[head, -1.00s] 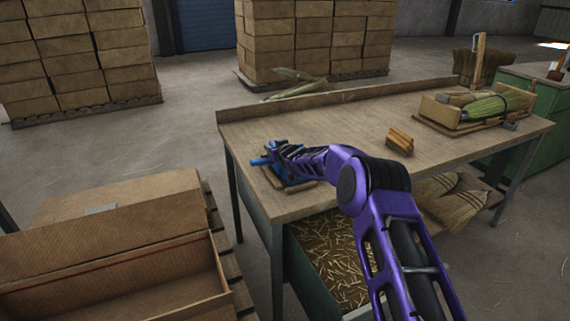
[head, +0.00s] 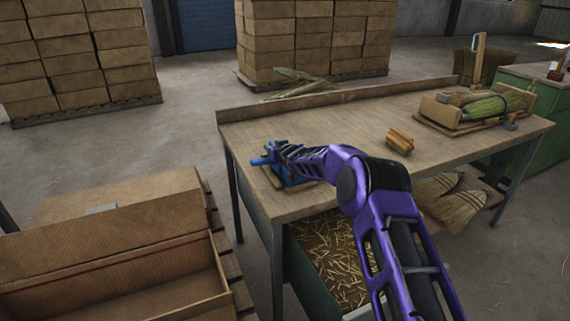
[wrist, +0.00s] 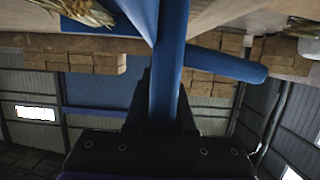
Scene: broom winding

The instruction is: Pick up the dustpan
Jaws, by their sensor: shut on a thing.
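The blue dustpan (head: 287,174) is at the left end of the wooden workbench (head: 340,128), mostly hidden behind my purple arm in the head view. Its blue handle (wrist: 168,75) fills the middle of the wrist view, upright between the dark fingers of my gripper (wrist: 160,105). My gripper is shut on this handle. A blue crosspiece (wrist: 228,62) sticks out to the right of the handle. In the head view, I cannot tell whether the dustpan touches the bench top.
A small orange-brown block (head: 400,140) lies mid-bench. A wooden cradle (head: 436,112) with a green broom bundle stands at the right end. A large open cardboard box (head: 130,250) is at lower left. Straw fills a bin (head: 335,255) under the bench. Stacked boxes (head: 310,40) stand behind.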

